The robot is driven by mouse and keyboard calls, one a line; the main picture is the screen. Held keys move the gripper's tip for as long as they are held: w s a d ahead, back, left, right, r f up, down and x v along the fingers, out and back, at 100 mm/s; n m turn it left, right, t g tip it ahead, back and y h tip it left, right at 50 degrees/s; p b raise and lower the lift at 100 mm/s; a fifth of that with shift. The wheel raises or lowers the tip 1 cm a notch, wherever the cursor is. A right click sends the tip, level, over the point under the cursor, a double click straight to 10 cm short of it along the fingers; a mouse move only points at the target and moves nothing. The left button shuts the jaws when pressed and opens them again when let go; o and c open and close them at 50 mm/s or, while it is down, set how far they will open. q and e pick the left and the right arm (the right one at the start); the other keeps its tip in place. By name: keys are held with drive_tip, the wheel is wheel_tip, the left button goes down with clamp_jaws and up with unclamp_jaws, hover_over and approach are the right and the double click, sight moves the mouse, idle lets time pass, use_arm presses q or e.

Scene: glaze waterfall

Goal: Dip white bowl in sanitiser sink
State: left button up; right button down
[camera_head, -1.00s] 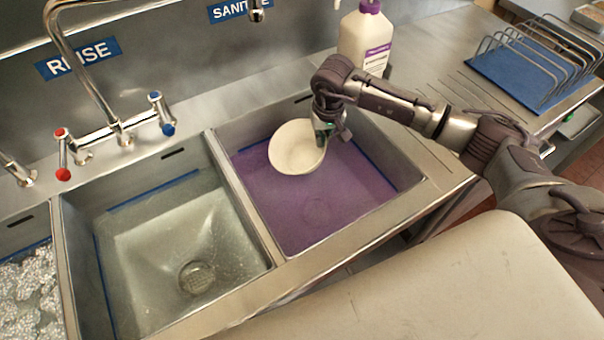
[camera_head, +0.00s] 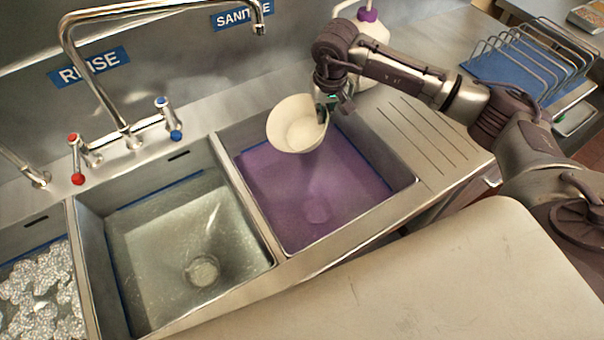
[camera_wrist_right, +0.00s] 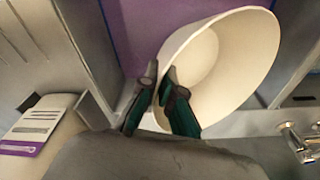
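The white bowl (camera_head: 297,124) is held tilted above the back part of the sanitiser sink, its open side facing the camera. The sanitiser sink (camera_head: 318,195) holds purple liquid. My right gripper (camera_head: 327,104) is shut on the bowl's rim at its right side. In the right wrist view, the two fingers of my right gripper (camera_wrist_right: 160,92) pinch the rim of the bowl (camera_wrist_right: 222,75), with purple liquid beyond. The bowl appears to be clear of the liquid. My left gripper is not in view.
A rinse sink (camera_head: 190,250) with clear water lies to the left, and a foamy sink (camera_head: 42,290) beyond it. A tall curved tap (camera_head: 85,70) stands behind. A white bottle (camera_head: 368,35) stands behind my right arm. A wire rack (camera_head: 525,50) stands on a blue mat at right.

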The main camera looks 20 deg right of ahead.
drive_tip(key=shift+r+p, duration=1.55)
drive_tip(key=shift+r, duration=1.95)
